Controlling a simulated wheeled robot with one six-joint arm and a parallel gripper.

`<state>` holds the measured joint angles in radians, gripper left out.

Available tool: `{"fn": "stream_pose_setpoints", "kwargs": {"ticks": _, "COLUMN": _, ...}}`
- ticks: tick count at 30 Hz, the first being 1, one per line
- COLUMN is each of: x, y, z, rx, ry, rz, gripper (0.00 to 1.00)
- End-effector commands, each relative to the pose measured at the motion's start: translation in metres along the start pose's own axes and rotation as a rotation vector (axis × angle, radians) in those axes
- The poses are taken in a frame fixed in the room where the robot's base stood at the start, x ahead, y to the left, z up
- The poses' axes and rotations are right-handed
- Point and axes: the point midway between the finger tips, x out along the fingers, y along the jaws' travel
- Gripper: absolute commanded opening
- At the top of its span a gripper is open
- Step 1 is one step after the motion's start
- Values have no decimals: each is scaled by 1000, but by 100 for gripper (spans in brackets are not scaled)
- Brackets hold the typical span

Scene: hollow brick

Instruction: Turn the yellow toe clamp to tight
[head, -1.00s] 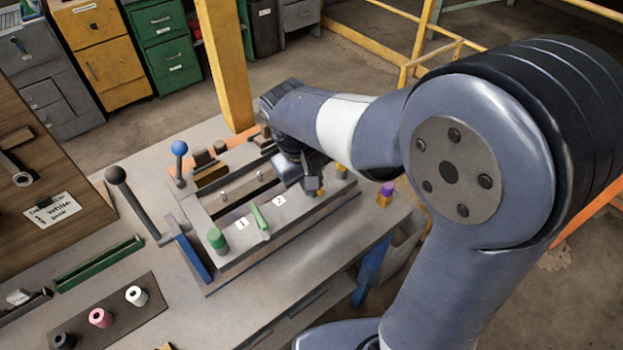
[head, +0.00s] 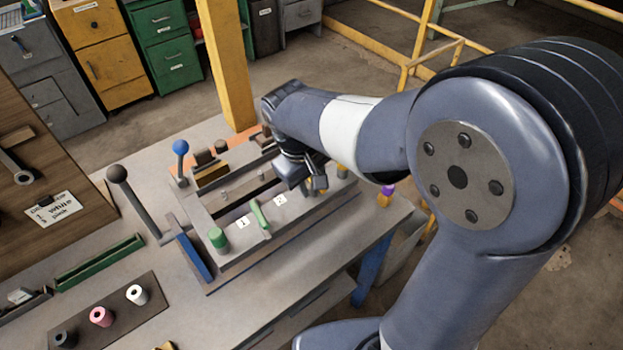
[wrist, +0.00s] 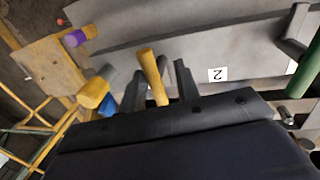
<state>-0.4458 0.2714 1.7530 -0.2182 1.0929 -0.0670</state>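The yellow toe clamp's bar-shaped handle (wrist: 152,76) stands out between the two fingers of my gripper (wrist: 163,82) in the wrist view. The fingers are apart, with a visible gap on the right side of the handle; the left finger is close to it. A yellow cylindrical knob (wrist: 93,92) is left of the fingers; it also shows in the head view (head: 342,171). In the head view my gripper (head: 314,186) is low over the right part of the grey fixture (head: 300,209), and the handle is mostly hidden there.
A green handle (head: 259,214) and green knob (head: 218,239) are on the fixture's left part, beside labels 1 and 2. A purple-topped piece (head: 388,190) is by the table's right edge. A blue-knobbed lever (head: 180,148) and dark-knobbed lever (head: 117,175) stand to the left.

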Motion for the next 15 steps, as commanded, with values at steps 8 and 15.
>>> {"fn": "stream_pose_setpoints", "kwargs": {"ticks": 8, "x": 0, "y": 0, "z": 0, "rx": 1, "ry": -1, "rz": 0, "gripper": 36}}
{"fn": "stream_pose_setpoints", "kwargs": {"ticks": 15, "x": -24, "y": 0, "z": -1, "rx": 1, "ry": 4, "rz": 1, "gripper": 36}}
